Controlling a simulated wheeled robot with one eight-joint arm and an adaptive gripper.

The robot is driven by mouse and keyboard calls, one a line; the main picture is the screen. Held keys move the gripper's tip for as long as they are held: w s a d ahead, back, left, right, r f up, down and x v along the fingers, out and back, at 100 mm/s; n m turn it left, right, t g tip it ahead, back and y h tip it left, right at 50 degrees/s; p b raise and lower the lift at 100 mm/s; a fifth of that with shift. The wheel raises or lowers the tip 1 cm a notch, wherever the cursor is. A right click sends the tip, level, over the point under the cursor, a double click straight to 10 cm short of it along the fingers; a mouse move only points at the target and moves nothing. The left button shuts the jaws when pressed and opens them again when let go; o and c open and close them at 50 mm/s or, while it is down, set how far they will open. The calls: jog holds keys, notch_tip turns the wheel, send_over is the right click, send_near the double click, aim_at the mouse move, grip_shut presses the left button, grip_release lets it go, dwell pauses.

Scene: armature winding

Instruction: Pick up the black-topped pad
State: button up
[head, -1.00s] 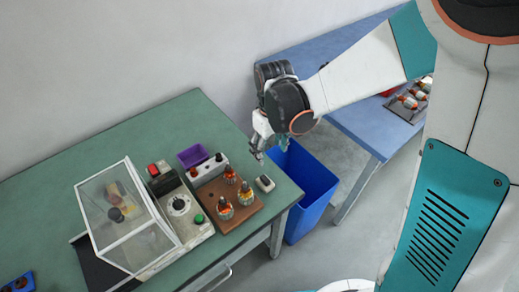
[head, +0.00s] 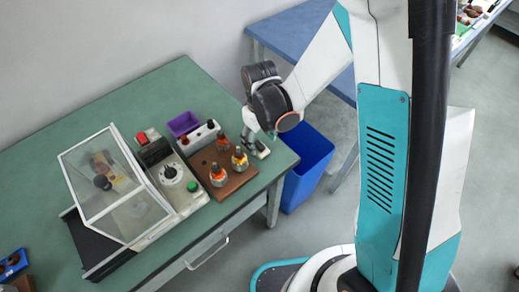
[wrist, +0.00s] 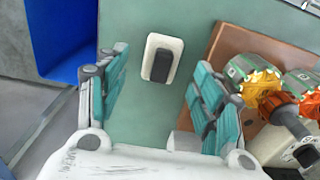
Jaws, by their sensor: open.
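The black-topped pad (wrist: 162,58) is a small white rounded block with a black strip on top. It lies flat on the green table, and in the wrist view it shows ahead of and between the spread teal fingers of my gripper (wrist: 158,72). Neither finger visibly touches it. In the head view the pad (head: 263,153) is at the table's right corner, partly hidden by my gripper (head: 257,140), which is low over it. My gripper is open and empty.
A brown wooden board (head: 226,173) with several orange-and-black armatures stands close beside the pad. A control box (head: 174,188), a purple bin (head: 183,123) and a clear-sided case (head: 105,180) are further left. A blue bin (head: 308,165) stands off the table's right edge.

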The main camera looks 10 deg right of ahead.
aim_at(259, 144)
notch_tip(259, 144, down, 4)
jog(key=shift+r+b, duration=0.15)
jog(key=shift+b, duration=0.4)
jog(key=shift+r, duration=0.1)
jog(key=c, duration=1.2)
notch_tip(259, 144, up, 20)
jog(key=p, duration=0.6)
jog(key=shift+o, duration=0.9)
